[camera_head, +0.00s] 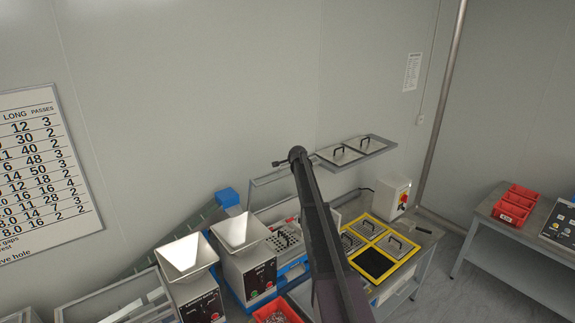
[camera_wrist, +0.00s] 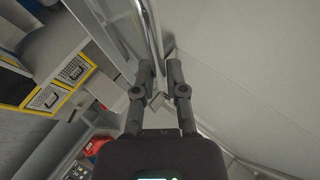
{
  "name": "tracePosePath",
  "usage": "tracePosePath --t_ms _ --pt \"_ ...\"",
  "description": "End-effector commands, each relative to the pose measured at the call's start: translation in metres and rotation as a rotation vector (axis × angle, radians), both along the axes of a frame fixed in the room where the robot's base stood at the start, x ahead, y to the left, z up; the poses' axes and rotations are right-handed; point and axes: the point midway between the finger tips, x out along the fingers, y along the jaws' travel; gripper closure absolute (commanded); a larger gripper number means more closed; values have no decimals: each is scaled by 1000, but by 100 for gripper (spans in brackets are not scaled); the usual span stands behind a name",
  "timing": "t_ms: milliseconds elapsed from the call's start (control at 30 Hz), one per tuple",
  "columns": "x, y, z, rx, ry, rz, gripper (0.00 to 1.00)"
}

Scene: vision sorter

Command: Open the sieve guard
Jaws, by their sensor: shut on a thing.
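The sieve guard (camera_head: 268,178) shows in the head view as a thin grey frame rising above the blue sieve machine, beside the two hoppers. Its right part is hidden behind my arm. My gripper (camera_wrist: 159,68) is at the top of that frame, mostly hidden behind my wrist in the head view. In the wrist view its two dark fingers stand on either side of a pale metal bar (camera_wrist: 152,28) and are shut on it. The bar appears to be part of the guard; the exact contact is hard to see. A perforated sieve plate (camera_head: 284,240) lies below.
Two metal hoppers (camera_head: 238,232) (camera_head: 187,257) stand left of my arm. A wall shelf (camera_head: 380,146) with lidded plates is close on the right. Yellow-framed sieve slots (camera_head: 397,267) and a control box (camera_head: 391,197) are on the bench. The wall is close behind.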

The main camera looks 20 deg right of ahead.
Motion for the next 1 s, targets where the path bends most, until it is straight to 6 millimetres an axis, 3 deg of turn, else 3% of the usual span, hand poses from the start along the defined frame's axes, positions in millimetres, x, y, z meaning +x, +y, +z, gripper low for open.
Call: tracePosePath --t_ms 33,200,300,567,667,867,1000 --pt "-2 -13 2 2 -14 -20 100" --pt "-9 -42 7 27 -59 -76 100" --pt "-21 -47 2 32 -65 -89 100" --pt "-60 -3 -32 -32 37 4 100" --pt "-84 17 -51 -66 91 56 100" --pt "-158 76 -107 -163 245 220 100" --pt "-221 118 -147 -240 364 370 100"
